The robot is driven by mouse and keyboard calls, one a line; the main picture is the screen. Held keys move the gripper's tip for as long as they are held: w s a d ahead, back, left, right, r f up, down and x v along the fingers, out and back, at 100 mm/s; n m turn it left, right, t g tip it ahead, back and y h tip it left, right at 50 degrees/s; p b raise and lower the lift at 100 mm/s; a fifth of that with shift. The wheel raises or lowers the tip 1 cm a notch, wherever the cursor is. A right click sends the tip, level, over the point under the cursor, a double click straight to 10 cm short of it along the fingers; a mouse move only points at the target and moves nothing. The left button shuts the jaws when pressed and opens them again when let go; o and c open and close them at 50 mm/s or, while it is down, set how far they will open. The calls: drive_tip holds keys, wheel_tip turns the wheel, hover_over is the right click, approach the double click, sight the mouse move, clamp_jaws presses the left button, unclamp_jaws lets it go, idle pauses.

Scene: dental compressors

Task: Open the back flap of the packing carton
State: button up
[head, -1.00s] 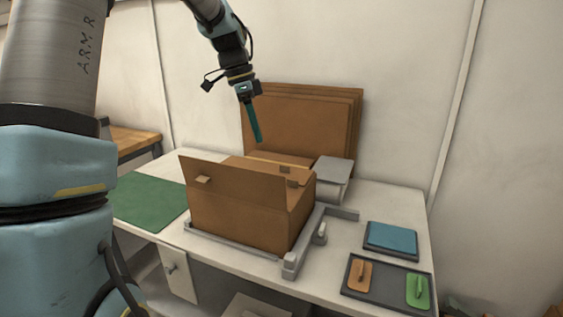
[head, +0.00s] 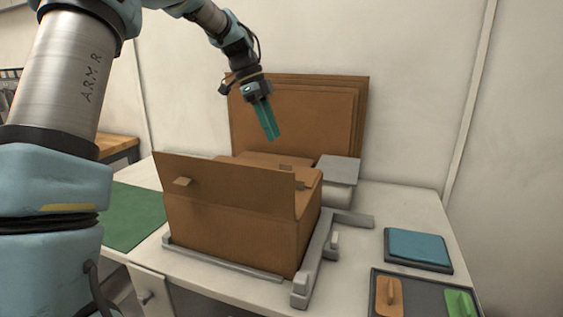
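The brown packing carton (head: 235,225) stands on the white bench inside a grey corner frame. Its near flap (head: 225,182) stands up and carries a small tab at its left. Behind it, a brown panel with a small tab, seemingly the back flap (head: 262,160), shows over the top of the carton; the near flap hides most of it, so its exact angle is unclear. My gripper (head: 268,122), with teal fingers pointing down, is above the carton's rear part, apart from it. The fingers look close together, but I cannot tell whether they are shut.
Flat brown cardboard sheets (head: 300,115) lean on the wall behind. A grey box-shaped device (head: 338,172) stands at the carton's back right. A blue pad (head: 418,248) and a dark tray (head: 425,303) with orange and green handled pieces lie right. A green mat (head: 130,217) lies left.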

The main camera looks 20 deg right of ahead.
drive_tip(key=p+x, duration=0.1)
drive_tip(key=x, duration=0.7)
drive_tip(key=shift+f, duration=0.45)
drive_tip(key=shift+c, duration=0.2)
clamp_jaws()
idle(0.6)
